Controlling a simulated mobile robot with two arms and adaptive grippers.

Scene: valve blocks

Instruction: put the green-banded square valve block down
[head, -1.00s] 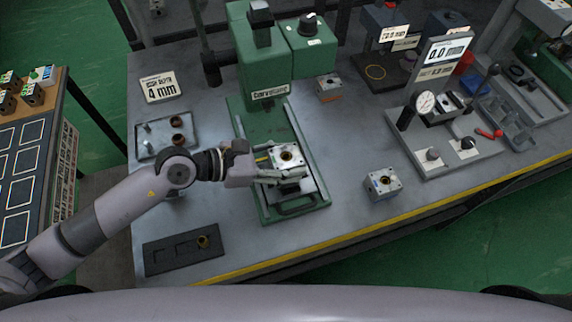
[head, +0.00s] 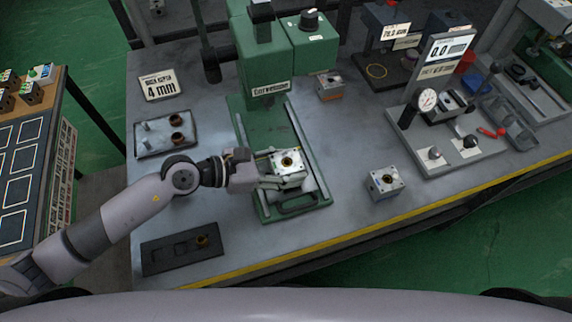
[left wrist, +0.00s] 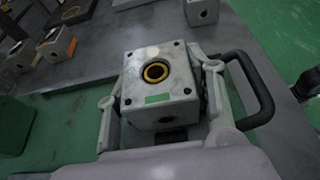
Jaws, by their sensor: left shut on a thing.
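The green-banded square valve block (head: 287,163) is a pale metal cube with a brass-ringed bore on top. Its green patch shows in the left wrist view (left wrist: 157,99). My left gripper (head: 270,178) is shut on it, with one finger on each side, and the block is upright. It is over the green press base (head: 318,190), near the front handle. I cannot tell whether its underside touches the plate beneath. My right gripper is not in view.
A blue-marked block (head: 385,183) stands to the right, and an orange-marked block (head: 329,87) behind. The green press head (head: 262,55) rises behind the held block. A dark slotted tray (head: 180,250) lies front left. A dial gauge stand (head: 427,100) is at right.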

